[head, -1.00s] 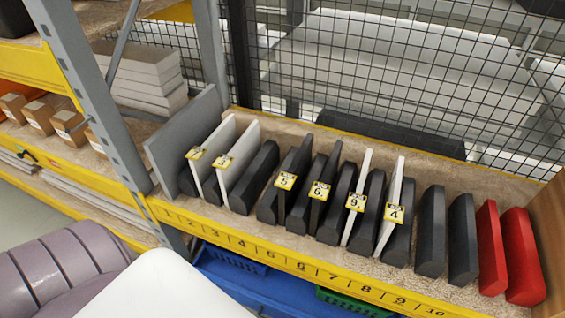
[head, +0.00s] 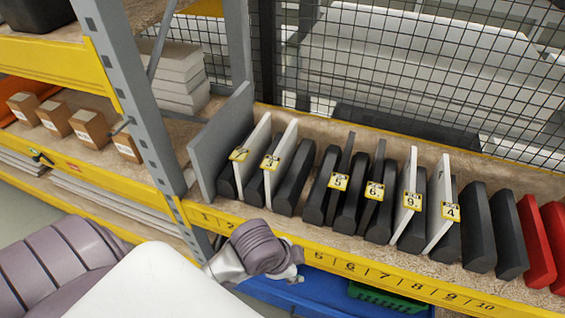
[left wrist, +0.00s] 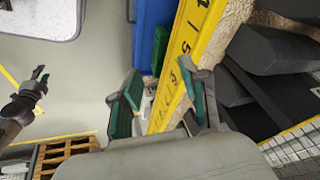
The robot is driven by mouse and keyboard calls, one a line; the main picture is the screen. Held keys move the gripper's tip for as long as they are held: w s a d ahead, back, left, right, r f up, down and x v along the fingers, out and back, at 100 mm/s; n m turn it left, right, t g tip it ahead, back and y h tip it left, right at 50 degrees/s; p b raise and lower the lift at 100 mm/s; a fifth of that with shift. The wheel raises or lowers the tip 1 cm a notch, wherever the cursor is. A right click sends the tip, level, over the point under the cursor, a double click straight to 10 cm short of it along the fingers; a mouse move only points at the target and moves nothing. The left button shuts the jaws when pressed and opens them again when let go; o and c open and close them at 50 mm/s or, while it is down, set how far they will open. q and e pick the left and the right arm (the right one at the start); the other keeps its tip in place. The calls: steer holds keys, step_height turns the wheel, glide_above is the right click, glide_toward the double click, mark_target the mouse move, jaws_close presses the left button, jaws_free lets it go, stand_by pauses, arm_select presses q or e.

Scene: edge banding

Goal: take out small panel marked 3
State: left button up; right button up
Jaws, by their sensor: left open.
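Several thin panels with yellow number tags stand upright between dark dividers on the shelf. In the head view, two light panels at the left carry tags too small to read surely, the first (head: 256,137) and the second (head: 285,142); I cannot tell which is marked 3. To their right are panels tagged 5, 6, 9 and 4. My left gripper (head: 290,278) is in front of the shelf's yellow edge, below the tagged panels and apart from them. In the left wrist view its fingers (left wrist: 158,92) are spread, with nothing held between them.
The shelf's numbered yellow edge (head: 350,272) runs along the front. A grey upright post (head: 140,110) stands at the left, red blocks (head: 536,242) at the right, wire mesh behind. Below are a blue bin and a green crate (head: 385,299). A dark gripper-like part (left wrist: 28,100) shows in the left wrist view.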

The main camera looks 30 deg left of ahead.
arm_select(q)
steer(key=w+r+m, duration=0.2)
steer(key=w+m, duration=0.4)
steer(key=m, duration=0.1)
steer(key=m+y, duration=0.3)
steer(key=m, duration=1.3)
glide_toward(283, 146)
steer(key=shift+a+f, duration=0.1)
steer(key=shift+f, duration=0.5)
steer(key=x, duration=0.4)
steer(key=p+x, duration=0.1)
steer(key=x, duration=0.3)
steer(key=shift+w+r, duration=0.1)
steer(key=shift+w, duration=0.1)
steer(key=x, duration=0.1)
steer(key=p+x, duration=0.1)
steer(key=x, duration=0.3)
steer(key=shift+w+a+r+p, duration=0.15)
steer(key=shift+w+a+p, duration=0.05)
steer(key=shift+a+p, duration=0.2)
steer(key=shift+w+f, duration=0.1)
steer(key=shift+f, duration=0.15)
jaws_close()
arm_select(e)
steer(key=r, duration=0.1)
steer(key=a+r, duration=0.1)
steer(key=shift+s+r, duration=0.2)
steer(key=shift+r, duration=0.1)
arm_select(q)
steer(key=shift+r, duration=0.1)
